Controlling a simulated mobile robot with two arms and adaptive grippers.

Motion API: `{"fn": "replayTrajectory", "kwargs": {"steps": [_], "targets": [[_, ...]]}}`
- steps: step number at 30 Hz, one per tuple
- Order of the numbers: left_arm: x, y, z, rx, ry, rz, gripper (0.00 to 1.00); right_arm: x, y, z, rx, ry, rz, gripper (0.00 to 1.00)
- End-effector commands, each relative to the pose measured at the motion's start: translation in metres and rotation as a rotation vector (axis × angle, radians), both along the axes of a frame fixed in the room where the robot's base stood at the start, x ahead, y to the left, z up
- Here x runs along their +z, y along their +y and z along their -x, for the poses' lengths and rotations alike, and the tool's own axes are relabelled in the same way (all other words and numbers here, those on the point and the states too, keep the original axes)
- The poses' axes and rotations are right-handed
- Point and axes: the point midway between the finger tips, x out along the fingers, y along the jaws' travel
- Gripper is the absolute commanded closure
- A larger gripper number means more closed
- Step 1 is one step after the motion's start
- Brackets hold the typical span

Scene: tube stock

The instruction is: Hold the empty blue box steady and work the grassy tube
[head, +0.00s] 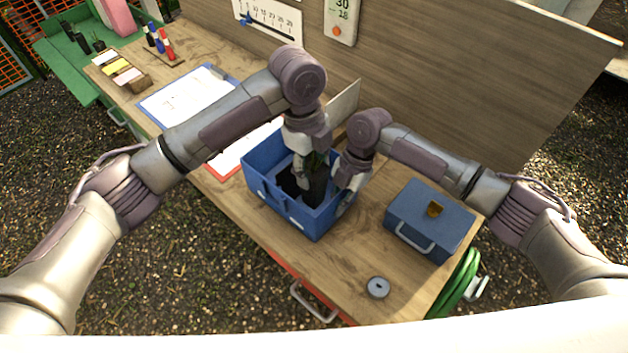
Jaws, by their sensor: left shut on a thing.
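The blue box (268,188) stands open on the wooden bench, and dark, tube-like shapes show inside it. My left gripper (302,180) reaches down into the box from above. It is shut on a dark tube (318,184) with some green near its top, taken to be the grassy tube. The tube's lower part is hidden by the box wall, and I cannot tell whether it touches the floor of the box. My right gripper (347,183) is at the box's right wall, and its fingers are too small and hidden to tell whether they grip the rim.
A closed blue case (430,215) with an amber object on its lid stands at the right. A grey ring (377,287) lies near the front edge. A wooden panel (440,75) rises behind.

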Motion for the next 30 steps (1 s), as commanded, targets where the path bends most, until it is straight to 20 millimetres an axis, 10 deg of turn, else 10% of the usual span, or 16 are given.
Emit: {"fn": "replayTrajectory", "kwargs": {"steps": [9,20,26,30], "targets": [[0.054,-0.001,0.000,0.000,-0.001,0.001,1.00,0.000,0.000,0.000,-0.001,0.000,0.001,1.00],[0.061,0.000,0.000,-0.001,0.001,0.001,1.00,0.000,0.000,0.000,0.000,-0.001,0.001,1.00],[0.061,0.000,0.000,-0.001,0.001,0.001,1.00,0.000,0.000,0.000,0.000,0.000,0.000,0.67],[0.060,0.000,0.000,-0.001,0.001,0.001,1.00,0.000,0.000,0.000,0.000,0.000,0.000,0.65]]}}
